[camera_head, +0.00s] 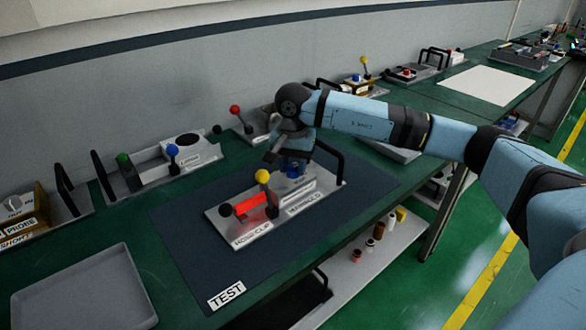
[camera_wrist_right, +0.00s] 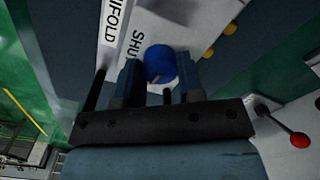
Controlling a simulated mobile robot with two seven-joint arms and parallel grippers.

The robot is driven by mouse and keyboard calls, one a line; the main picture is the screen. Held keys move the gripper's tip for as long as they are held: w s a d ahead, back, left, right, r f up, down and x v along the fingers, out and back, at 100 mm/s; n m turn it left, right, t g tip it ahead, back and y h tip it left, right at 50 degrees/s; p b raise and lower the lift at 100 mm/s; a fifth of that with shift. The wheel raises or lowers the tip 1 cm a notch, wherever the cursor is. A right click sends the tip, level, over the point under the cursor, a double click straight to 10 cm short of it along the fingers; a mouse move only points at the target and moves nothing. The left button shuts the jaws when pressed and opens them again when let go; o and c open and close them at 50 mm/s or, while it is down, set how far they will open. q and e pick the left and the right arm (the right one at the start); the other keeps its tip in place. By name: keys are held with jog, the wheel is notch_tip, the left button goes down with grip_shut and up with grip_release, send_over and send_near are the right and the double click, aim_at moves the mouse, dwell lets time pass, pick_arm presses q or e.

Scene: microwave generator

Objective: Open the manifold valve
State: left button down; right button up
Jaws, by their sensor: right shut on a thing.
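The manifold unit is a grey plate (camera_head: 275,221) on the dark mat, with a MANIFOLD label. A blue round valve knob (camera_head: 293,172) sits on it, mostly covered by my right gripper (camera_head: 290,162). In the right wrist view the blue knob (camera_wrist_right: 160,64) lies between the two fingers of my right gripper (camera_wrist_right: 160,78), which is shut on it. A label reading SHUT (camera_wrist_right: 135,45) is beside the knob. The gripper points down at the plate from above. My left gripper is not in view.
On the same plate stand a red part (camera_head: 256,206), a yellow ball-topped lever (camera_head: 262,178) and a black handle (camera_head: 330,161). A red-knobbed lever (camera_head: 236,112) stands behind. An empty grey tray (camera_head: 85,290) is at the front left. The mat's left part is clear.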

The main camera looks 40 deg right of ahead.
aim_at(293, 167)
jog(key=shift+n, duration=0.3)
dwell(0.4)
jog(key=o, duration=0.9)
jog(key=shift+o, duration=0.2)
jog(key=shift+r, duration=0.1)
notch_tip(293, 167, up, 14)
